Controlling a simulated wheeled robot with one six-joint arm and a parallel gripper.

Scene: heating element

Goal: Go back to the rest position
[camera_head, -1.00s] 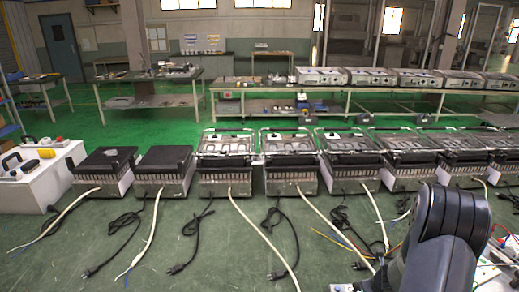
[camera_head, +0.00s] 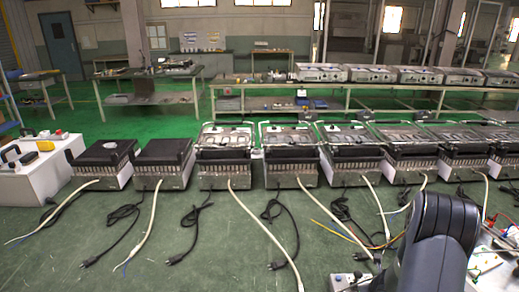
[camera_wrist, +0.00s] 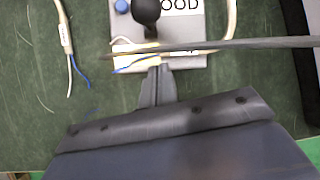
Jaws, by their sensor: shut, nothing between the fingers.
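My gripper (camera_wrist: 158,84) shows in the wrist view with its two narrow grey fingers together and nothing between them. Its fingertips are over the lower edge of a grey box (camera_wrist: 187,40) with a black knob (camera_wrist: 147,12), a blue button (camera_wrist: 122,6) and a partly cut-off label ending in "OOD". I cannot tell whether the fingers touch the box. In the head view my dark arm stands at the lower right, and the gripper is hidden there.
A white cable with a blue wire end (camera_wrist: 72,60) lies left of the grey box. A row of heating units (camera_head: 290,160) stands across the floor, with cables in front. A white cabinet (camera_head: 40,175) stands at left. A long workbench (camera_head: 350,103) is behind; green floor lies between.

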